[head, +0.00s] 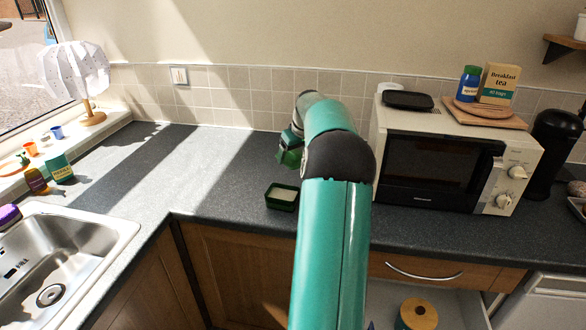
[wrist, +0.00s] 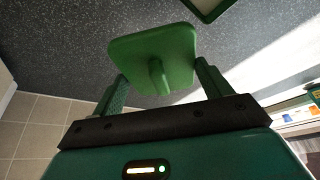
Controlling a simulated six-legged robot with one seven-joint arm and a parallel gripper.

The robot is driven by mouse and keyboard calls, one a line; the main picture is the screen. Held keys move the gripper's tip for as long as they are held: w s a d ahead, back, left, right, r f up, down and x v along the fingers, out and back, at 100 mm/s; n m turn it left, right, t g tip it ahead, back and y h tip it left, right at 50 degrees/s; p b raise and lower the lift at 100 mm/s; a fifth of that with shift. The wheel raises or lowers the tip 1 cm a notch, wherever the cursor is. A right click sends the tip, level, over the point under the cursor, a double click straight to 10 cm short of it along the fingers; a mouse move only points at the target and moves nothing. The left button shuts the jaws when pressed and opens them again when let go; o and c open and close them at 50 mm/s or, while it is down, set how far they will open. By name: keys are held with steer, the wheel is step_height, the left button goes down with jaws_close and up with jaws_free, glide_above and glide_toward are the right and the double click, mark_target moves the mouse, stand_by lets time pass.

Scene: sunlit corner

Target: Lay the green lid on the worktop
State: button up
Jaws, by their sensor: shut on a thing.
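The green lid (wrist: 155,42) is square with rounded corners and has a knob in its middle. My gripper (wrist: 159,74) is shut on the lid, with one finger at each side. In the head view the lid (head: 290,157) hangs tilted above the worktop (head: 215,165), behind and a little above the green box. My gripper (head: 291,140) is partly hidden there by my arm. The open green box (head: 281,205) stands on the worktop near the front edge, with something pale inside. Its corner also shows at the top of the wrist view (wrist: 208,14).
A microwave (head: 440,165) stands to the right, with a black tray (head: 407,100) and a wooden board (head: 484,115) on top. The sink (head: 60,260) is at the left. The worktop between sink and box is clear. An open drawer (head: 440,295) is below.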

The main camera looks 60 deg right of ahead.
glide_above(291, 173)
steer(key=s+a, duration=0.1)
steer(key=s, duration=0.1)
steer(key=f, duration=0.7)
steer(key=shift+w, duration=0.2)
steer(key=shift+d+f, duration=0.1)
steer(key=shift+f, duration=1.45)
steer(key=shift+f, duration=0.15)
steer(key=o, duration=1)
